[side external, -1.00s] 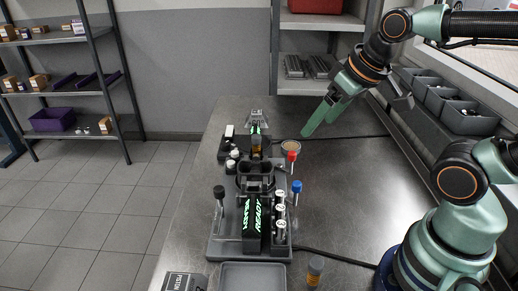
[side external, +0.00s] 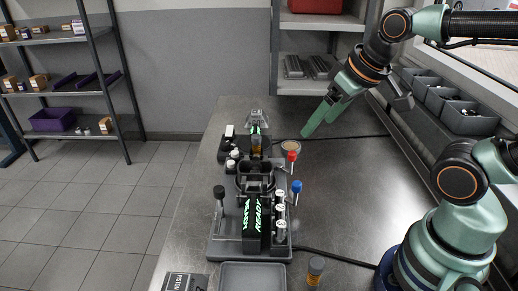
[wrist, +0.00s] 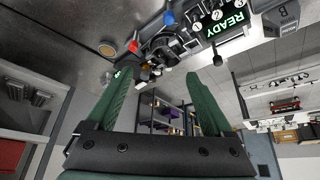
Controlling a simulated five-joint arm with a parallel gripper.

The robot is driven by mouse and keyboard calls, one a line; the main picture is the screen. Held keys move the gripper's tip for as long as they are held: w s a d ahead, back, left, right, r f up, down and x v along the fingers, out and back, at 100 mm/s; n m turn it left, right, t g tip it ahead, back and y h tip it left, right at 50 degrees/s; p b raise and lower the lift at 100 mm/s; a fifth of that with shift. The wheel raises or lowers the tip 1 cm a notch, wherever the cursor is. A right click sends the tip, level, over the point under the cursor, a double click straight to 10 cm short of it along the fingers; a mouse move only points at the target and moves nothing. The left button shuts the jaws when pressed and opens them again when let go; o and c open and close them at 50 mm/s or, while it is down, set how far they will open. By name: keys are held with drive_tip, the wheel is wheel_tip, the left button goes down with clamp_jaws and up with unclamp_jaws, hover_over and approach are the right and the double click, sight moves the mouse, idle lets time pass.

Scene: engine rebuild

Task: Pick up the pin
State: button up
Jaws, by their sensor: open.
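My gripper (side external: 317,126) is open and empty, raised above the bench beyond the far right end of the fixture. Its two green fingers (wrist: 161,74) stand well apart in the wrist view. Several short silver cylinders (side external: 280,211) stand in a row along the right side of the dark fixture (side external: 222,246); they look like pins, but which one is the pin I cannot tell. They appear small at the top of the wrist view (wrist: 196,27). My gripper is apart from them and touches nothing.
A red-topped tool (side external: 292,156) and a blue-topped tool (side external: 297,187) stand right of the fixture. A black knob (side external: 219,192) rises at its left. A grey tray (side external: 252,265) and an amber bottle (side external: 315,271) are at the front. The bench's right side is mostly clear.

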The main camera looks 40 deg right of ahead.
drive_tip(key=c, duration=0.7)
drive_tip(key=n+g, duration=0.6)
drive_tip(key=n, duration=1.1)
approach(280, 193)
drive_tip(key=f, duration=0.6)
drive_tip(key=shift+s+f, duration=0.15)
drive_tip(key=shift+s, duration=0.15)
drive_tip(key=shift+w+f, duration=0.2)
drive_tip(key=shift+f, duration=2.45)
